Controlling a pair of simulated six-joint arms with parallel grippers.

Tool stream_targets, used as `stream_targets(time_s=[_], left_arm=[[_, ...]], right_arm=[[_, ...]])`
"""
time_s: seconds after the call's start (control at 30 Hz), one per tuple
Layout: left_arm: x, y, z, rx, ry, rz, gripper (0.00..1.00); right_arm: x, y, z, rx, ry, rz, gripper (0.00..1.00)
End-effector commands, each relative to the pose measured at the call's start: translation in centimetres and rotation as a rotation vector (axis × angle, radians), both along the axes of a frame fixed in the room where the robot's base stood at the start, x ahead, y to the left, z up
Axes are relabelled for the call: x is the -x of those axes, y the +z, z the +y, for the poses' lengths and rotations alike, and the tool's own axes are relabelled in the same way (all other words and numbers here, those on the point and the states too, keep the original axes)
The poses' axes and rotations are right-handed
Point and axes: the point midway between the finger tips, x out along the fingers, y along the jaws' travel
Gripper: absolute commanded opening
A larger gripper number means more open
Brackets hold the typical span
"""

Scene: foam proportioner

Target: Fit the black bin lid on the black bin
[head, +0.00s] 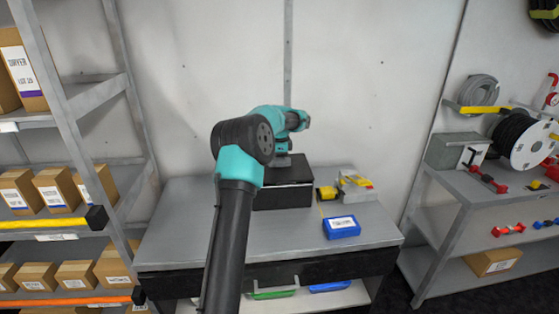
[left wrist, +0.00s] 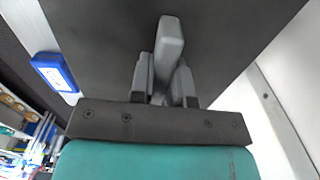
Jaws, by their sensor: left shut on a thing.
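The black bin (head: 283,198) stands on the grey workbench, just right of the bench's middle. The black bin lid (head: 297,174) is at its top; I cannot tell in the head view whether it is fully seated or slightly raised. My left gripper (head: 281,160) is above the lid, partly hidden by my own arm. In the left wrist view, the left gripper (left wrist: 165,88) is shut on the lid's grey handle (left wrist: 172,40), and the lid's dark flat surface (left wrist: 90,45) fills most of the picture. My right gripper is not in view.
A blue labelled box (head: 341,227) lies on the workbench (head: 180,225), right of the bin. A yellow item (head: 327,192) and a grey-yellow device (head: 357,185) stand beside the bin. The bench's left part is clear. Racks with cardboard boxes (head: 55,188) stand left.

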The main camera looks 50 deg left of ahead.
Motion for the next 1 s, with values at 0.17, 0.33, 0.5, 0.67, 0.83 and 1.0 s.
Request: stream_targets(time_s=[0.17, 0.33, 0.5, 0.67, 0.83, 1.0], left_arm=[[0.01, -0.42, 0.01, 0.000, 0.000, 0.000, 0.00], [-0.01, -0.67, 0.02, -0.001, 0.000, -0.001, 0.00], [-0.01, -0.68, 0.01, -0.001, 0.000, -0.001, 0.27], [-0.01, -0.67, 0.01, -0.001, 0.000, -0.001, 0.42], [-0.01, -0.67, 0.01, -0.001, 0.000, -0.001, 0.42], [-0.01, -0.33, 0.00, 0.000, 0.000, -0.001, 0.42]], right_arm=[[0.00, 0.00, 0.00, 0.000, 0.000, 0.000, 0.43], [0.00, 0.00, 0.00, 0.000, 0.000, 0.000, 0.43], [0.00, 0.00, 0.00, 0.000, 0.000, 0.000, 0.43], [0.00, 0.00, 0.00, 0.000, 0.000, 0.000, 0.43], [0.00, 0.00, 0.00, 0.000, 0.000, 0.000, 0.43], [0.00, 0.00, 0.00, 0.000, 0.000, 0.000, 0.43]])
